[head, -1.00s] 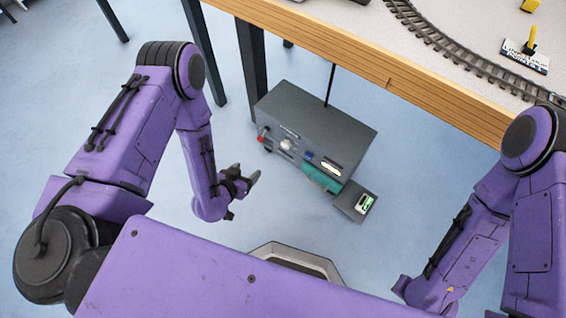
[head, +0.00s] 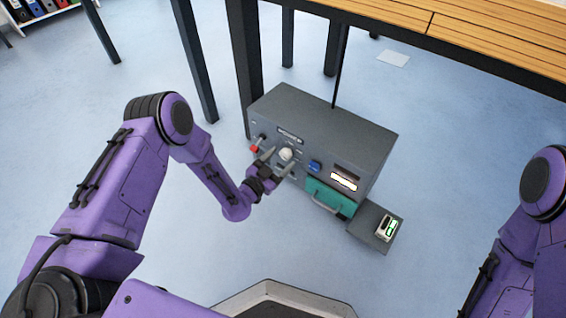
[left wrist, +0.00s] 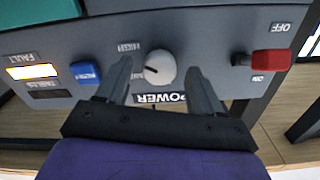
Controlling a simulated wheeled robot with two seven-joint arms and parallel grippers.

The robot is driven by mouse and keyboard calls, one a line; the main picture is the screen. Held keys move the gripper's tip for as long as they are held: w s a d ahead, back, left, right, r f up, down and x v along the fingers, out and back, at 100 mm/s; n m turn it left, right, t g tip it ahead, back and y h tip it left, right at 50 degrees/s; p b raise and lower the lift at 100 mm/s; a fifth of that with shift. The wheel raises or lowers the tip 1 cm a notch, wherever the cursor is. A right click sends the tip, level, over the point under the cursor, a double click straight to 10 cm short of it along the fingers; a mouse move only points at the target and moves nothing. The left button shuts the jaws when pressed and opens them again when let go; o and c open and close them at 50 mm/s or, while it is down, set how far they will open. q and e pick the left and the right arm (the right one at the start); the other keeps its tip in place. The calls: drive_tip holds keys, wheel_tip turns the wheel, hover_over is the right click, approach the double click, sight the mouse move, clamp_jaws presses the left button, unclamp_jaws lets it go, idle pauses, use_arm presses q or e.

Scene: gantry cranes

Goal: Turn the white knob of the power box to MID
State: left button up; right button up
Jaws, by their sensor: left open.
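The grey power box (head: 330,125) stands on the floor under the table edge. Its white knob (head: 285,154) is on the front panel; in the left wrist view the white knob (left wrist: 160,68) shows upside down, with a small dark mark toward its left side. My left gripper (head: 279,159) is open at the panel. Its two fingers flank the knob, with a visible gap on each side in the left wrist view. I cannot tell its exact depth to the panel. My right gripper is out of view.
A red switch (left wrist: 271,60) with OFF and ON labels and a blue button (left wrist: 85,72) flank the knob. A lit display (head: 344,182), a teal drawer (head: 328,198) and a small side platform (head: 372,225) are to the right. Table legs (head: 243,70) stand behind.

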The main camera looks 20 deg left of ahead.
use_arm(q)
drive_tip(key=shift+x, duration=0.95)
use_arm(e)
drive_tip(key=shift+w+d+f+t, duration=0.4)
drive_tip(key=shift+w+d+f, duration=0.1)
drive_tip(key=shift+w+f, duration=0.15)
use_arm(q)
drive_tip(key=c, duration=1.1)
drive_tip(key=shift+o, duration=0.2)
